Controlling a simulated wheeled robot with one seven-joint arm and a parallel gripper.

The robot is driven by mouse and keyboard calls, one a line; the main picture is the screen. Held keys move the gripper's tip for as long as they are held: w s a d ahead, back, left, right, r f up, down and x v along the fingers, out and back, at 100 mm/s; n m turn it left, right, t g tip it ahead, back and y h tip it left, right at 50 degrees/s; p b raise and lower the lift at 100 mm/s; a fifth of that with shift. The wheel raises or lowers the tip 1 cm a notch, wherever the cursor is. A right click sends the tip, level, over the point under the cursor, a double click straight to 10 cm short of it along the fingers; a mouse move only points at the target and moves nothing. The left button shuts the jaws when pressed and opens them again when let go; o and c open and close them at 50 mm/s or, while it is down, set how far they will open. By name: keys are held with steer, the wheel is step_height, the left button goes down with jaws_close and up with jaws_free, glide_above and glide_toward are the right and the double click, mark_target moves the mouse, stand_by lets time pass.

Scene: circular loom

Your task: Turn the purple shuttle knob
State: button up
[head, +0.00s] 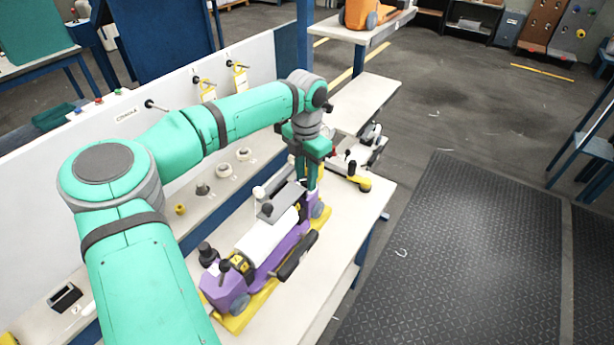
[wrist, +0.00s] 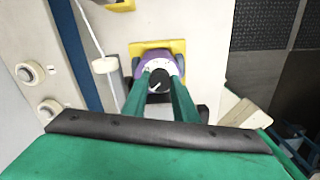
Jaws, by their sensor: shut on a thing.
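The purple shuttle (head: 262,272) sits on a yellow base on the white bench. It carries a white roll (head: 268,234) and a black side handle (head: 297,256). In the wrist view, the shuttle's purple end (wrist: 146,69) shows a round dark knob (wrist: 160,79) with a white pointer mark aimed to the lower left. My gripper (wrist: 160,88) has its two green fingers on either side of this knob, shut on it. In the head view, my gripper (head: 308,184) reaches down to the shuttle's far end, and its fingers hide the knob there.
Another device with a yellow-and-black lever (head: 362,184) stands behind the shuttle on the bench (head: 322,268). A white panel with switches and hanging tags (head: 208,92) runs along the left. The dark floor mat (head: 480,240) to the right is clear.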

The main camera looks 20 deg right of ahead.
mark_target(306, 180)
steer(key=n, duration=0.3)
steer(key=shift+r+n, duration=0.1)
steer(key=shift+n, duration=2.1)
steer(key=o, duration=0.8)
step_height(306, 180, up, 11)
